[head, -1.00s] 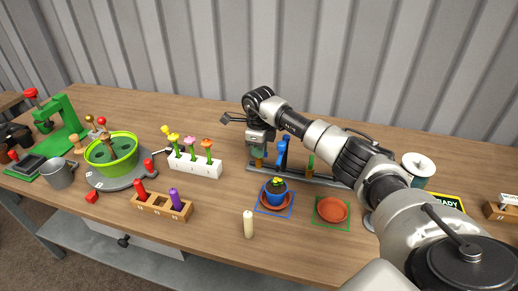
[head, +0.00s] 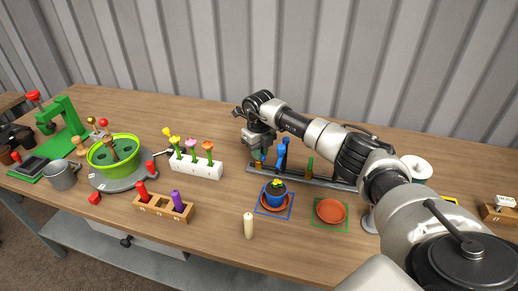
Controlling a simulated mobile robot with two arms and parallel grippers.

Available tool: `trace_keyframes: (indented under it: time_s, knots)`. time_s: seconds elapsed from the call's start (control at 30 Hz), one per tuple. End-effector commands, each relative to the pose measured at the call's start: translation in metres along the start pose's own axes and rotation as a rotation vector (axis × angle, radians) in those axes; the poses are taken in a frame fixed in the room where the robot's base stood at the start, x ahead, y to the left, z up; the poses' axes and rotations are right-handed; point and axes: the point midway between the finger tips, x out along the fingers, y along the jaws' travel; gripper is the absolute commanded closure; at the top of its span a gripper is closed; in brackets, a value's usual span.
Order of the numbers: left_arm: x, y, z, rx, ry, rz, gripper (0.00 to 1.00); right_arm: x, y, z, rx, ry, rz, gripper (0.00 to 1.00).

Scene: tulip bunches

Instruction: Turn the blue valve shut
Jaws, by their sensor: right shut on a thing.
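The blue valve (head: 282,155) stands on a dark grey rail (head: 335,182) towards the back of the table, its blue part upright and leaning slightly right. Short green-and-brown posts stand on the rail to either side of it, one to the right (head: 310,166). My right gripper (head: 258,153) points down at the rail's left end, just left of the upright blue part. My left gripper is not clearly in view.
In front of the rail are a blue plant pot (head: 275,195) on a saucer and an empty terracotta saucer (head: 331,211). A white flower block (head: 195,166) stands to the left. A candle (head: 249,226) stands near the front edge. My right arm covers much of the right side.

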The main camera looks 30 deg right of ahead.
Motion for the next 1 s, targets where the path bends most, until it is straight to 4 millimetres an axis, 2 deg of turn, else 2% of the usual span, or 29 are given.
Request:
trace_keyframes:
  time_s: [0.6,1.0]
  knots:
    - [-0.026,-0.001,-0.003,0.0,0.001,0.0,0.57,-0.003,0.0,0.0,0.571,0.0,0.0,1.0]
    - [-0.036,-0.001,-0.004,0.0,0.002,0.0,0.57,-0.002,0.0,0.0,0.81,-0.001,0.0,1.0]
